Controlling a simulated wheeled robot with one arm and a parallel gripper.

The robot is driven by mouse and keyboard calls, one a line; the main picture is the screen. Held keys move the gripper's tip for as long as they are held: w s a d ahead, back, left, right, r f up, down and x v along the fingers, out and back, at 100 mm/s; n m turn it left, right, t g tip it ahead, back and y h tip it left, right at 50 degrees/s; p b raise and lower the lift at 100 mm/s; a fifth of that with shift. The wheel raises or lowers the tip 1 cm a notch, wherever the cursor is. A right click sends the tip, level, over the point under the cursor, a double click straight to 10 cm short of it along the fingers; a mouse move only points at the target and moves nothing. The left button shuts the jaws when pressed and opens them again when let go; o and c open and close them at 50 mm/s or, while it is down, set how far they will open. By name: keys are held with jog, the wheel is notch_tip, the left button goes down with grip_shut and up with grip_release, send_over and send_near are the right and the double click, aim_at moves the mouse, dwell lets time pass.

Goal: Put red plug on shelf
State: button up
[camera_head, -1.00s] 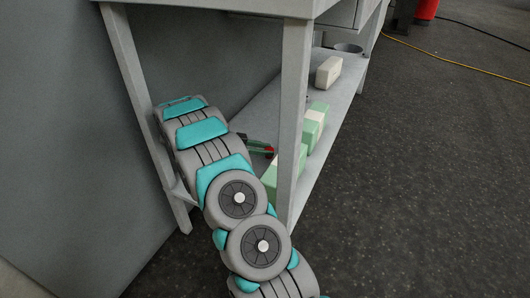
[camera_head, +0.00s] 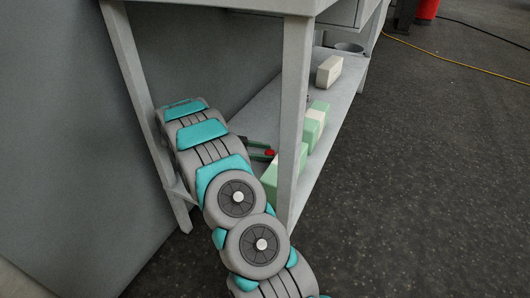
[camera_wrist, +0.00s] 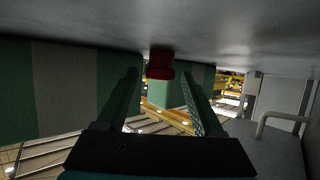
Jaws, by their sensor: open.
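The red plug (camera_wrist: 160,63) shows in the wrist view against the grey shelf surface (camera_wrist: 215,35) along the top of the picture. It lies between and just beyond the fingertips, with a visible gap on each side. My gripper (camera_wrist: 158,86) is open around this line. In the head view, my gripper (camera_head: 259,151) is under the table at the lower shelf (camera_head: 333,117), with the red plug (camera_head: 270,153) at its fingertips. The table leg and my arm hide part of this area.
A table leg (camera_head: 293,120) stands close right of my gripper. Green-and-white blocks (camera_head: 315,125) and a cream block (camera_head: 329,71) sit along the shelf. In the wrist view, a green-and-grey block (camera_wrist: 62,85) is close at left. Dark floor (camera_head: 430,180) at right is clear.

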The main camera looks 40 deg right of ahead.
jog(key=v, duration=0.7)
jog(key=shift+w+a+r, duration=0.15)
jog(key=shift+a+r, duration=0.05)
jog(key=s+a+r+n+t+y, duration=0.1)
jog(key=s+a+r+n+y, duration=0.2)
jog(key=s+a+r+n, duration=0.5)
jog(key=s+a+r+n+y, duration=0.3)
jog(key=s+a+r, duration=0.15)
jog(key=s, duration=0.55)
jog(key=s+a+n+t+y, duration=0.3)
jog(key=s+a+n+y, duration=0.3)
jog(key=s+a+n, duration=0.6)
jog(key=s+a, duration=0.5)
jog(key=s, duration=0.2)
jog(key=shift+s+a+r, duration=0.15)
jog(key=shift+a+r, duration=0.05)
jog(key=shift+a, duration=0.15)
